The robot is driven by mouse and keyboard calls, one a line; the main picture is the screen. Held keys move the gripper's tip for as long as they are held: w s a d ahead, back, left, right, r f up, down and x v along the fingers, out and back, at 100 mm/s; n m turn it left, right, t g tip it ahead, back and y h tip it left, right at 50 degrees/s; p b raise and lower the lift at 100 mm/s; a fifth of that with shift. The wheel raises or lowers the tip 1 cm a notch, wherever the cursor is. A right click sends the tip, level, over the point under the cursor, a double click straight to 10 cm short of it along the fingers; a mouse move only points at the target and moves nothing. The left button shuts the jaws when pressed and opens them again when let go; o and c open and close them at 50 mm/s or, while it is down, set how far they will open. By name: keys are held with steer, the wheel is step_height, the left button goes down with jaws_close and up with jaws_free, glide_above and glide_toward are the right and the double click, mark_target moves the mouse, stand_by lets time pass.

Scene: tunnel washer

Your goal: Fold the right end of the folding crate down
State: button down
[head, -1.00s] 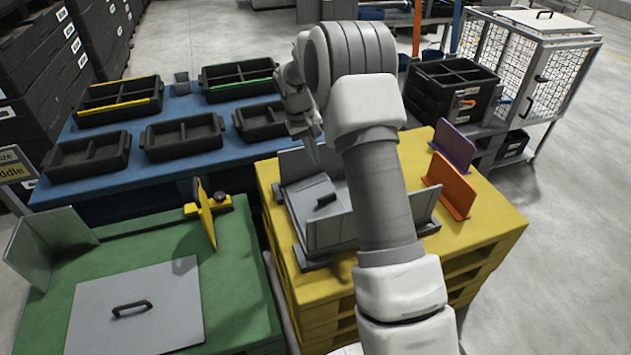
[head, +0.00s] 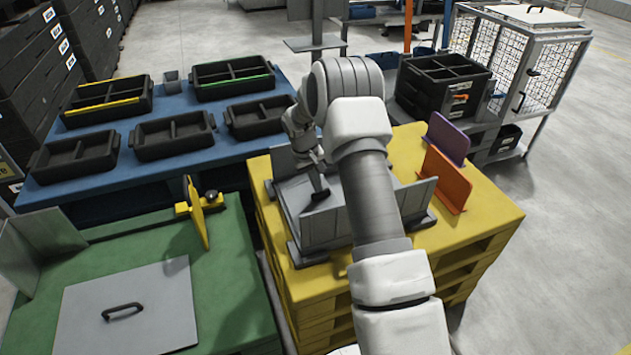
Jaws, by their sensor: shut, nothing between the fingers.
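The grey folding crate (head: 325,232) stands on a yellow pallet, right of the green table. Its front wall is upright, and part of its back wall (head: 283,161) also stands up. A grey panel (head: 296,197) with a dark handle (head: 320,195) lies low at its left and middle. An upright grey wall part (head: 415,200) shows right of my arm. My arm hides much of the crate's right side. My gripper (head: 319,184) points down over the crate, shut and empty, close to the dark handle; I cannot tell whether they touch.
An orange plate (head: 446,181) and a purple plate (head: 447,139) stand upright on the pallet (head: 478,215), right of the crate. The green table (head: 228,290) holds a grey lid with a handle and a yellow upright plate (head: 197,212). Black trays stand on the blue table (head: 180,167) behind.

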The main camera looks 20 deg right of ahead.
steer(key=shift+d+f+y, duration=0.6)
steer(key=shift+y, duration=0.1)
steer(key=shift+d+f, duration=0.4)
steer(key=shift+f, duration=0.25)
step_height(320, 180, up, 14)
steer(key=p, duration=0.4)
steer(key=shift+r, duration=0.15)
